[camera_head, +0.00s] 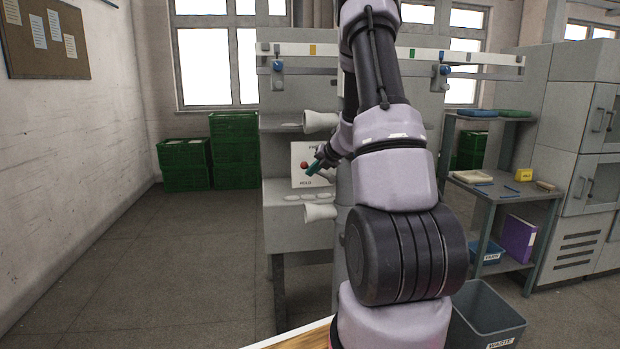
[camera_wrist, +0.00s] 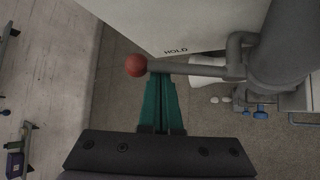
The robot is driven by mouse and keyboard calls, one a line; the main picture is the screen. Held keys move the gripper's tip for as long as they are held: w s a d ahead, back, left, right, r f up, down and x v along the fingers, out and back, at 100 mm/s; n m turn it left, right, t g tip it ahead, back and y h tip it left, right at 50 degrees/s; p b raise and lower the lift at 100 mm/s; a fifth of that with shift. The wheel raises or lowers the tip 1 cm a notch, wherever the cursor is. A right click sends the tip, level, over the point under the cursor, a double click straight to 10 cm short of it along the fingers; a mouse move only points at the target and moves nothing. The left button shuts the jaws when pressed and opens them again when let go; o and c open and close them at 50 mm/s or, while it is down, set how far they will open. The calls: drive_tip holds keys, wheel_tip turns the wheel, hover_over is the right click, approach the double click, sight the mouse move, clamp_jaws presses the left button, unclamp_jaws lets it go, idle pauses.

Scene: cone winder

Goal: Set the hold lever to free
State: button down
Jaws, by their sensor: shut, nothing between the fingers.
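The hold lever is a grey rod with a red ball knob (camera_wrist: 136,65) at its end, in front of a white plate (camera_wrist: 180,25) marked HOLD. In the wrist view the rod (camera_wrist: 195,69) runs from a grey pivot fitting at right out to the knob at left. In the head view the red knob (camera_head: 304,165) shows beside my gripper (camera_head: 314,168), between the plate's upper label, partly hidden, and HOLD below. My gripper also shows in the wrist view (camera_wrist: 160,76), its green fingers shut and empty. The fingertips are at the rod just beside the knob; I cannot tell whether they touch.
White cones (camera_head: 319,212) stick out from the grey machine (camera_head: 290,240) above and below the plate. Green crates (camera_head: 234,150) are stacked at left behind. A grey waste bin (camera_head: 488,318) and a shelf table (camera_head: 510,188) stand at right. The floor at left is clear.

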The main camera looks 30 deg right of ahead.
drive_tip(key=s+d+r+m+t+y, duration=0.1)
drive_tip(key=d+r+m+t+y, duration=0.2)
drive_tip(key=d+r+y, duration=0.1)
drive_tip(key=shift+s+d+m+t+y, duration=0.2)
drive_tip(key=shift+d+m+t+y, duration=0.15)
drive_tip(key=shift+y, duration=0.45)
drive_tip(key=shift+d, duration=0.1)
idle(0.4)
drive_tip(key=v, duration=1)
drive_tip(key=s+a+f+m+t+h, duration=0.1)
drive_tip(key=a+f+m+t+h, duration=0.2)
drive_tip(key=a, duration=0.5)
drive_tip(key=w+d+r+h, duration=0.1)
drive_tip(key=w, duration=0.7)
drive_tip(key=shift+w+d, duration=0.3)
drive_tip(key=shift+w, duration=0.1)
